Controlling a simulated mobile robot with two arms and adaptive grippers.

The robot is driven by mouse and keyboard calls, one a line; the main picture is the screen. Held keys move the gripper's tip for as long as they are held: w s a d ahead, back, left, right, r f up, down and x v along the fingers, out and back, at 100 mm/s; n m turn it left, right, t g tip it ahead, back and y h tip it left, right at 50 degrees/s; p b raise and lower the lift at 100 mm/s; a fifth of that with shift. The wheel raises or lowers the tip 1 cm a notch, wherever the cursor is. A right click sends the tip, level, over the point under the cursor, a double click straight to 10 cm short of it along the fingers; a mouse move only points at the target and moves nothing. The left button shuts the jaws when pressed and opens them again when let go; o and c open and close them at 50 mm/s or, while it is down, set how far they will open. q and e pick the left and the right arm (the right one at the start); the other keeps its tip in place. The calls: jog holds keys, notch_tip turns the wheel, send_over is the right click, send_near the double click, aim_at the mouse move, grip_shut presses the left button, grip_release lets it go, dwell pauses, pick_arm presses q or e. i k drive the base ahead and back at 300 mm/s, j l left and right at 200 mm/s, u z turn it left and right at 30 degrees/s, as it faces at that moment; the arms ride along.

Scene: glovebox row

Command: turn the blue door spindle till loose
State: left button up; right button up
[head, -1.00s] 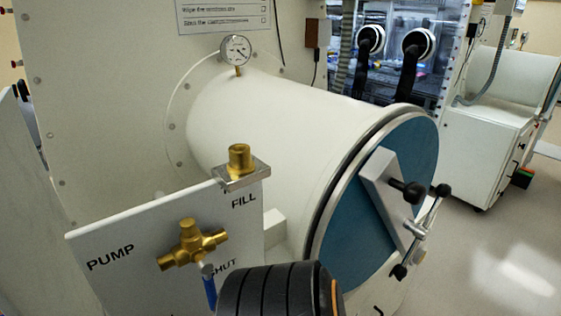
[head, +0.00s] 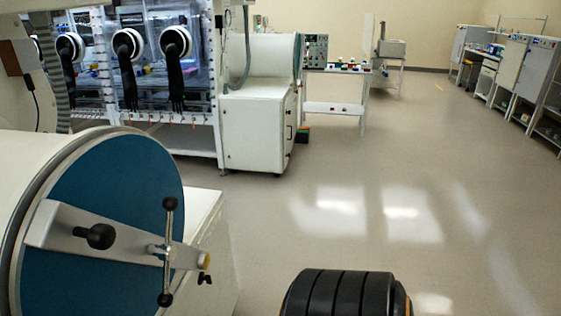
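The round blue door (head: 105,180) closes the end of the white cylindrical chamber (head: 30,165) at the left of the head view. A grey metal bar (head: 65,230) lies across the door and carries a black knob (head: 97,236). The spindle (head: 158,250) passes through the bar near its right end. Its thin cross handle (head: 170,222) stands close to upright, with a black ball at each end. Neither gripper is in view, and nothing touches the spindle.
A white cabinet (head: 255,130) and a glovebox (head: 125,70) with black gloves stand behind the door. A bench with instruments (head: 335,85) is farther back. Open floor (head: 400,200) fills the middle and right. A black ribbed part of mine shows at the bottom.

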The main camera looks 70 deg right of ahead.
aim_at(167, 251)
jog(key=j+z, duration=0.1)
jog(key=z, duration=0.3)
jog(key=j+z, duration=0.15)
jog(key=z, duration=0.3)
jog(key=j+z, duration=0.1)
jog(key=z, duration=0.3)
jog(key=k+z, duration=0.1)
jog(key=z, duration=0.35)
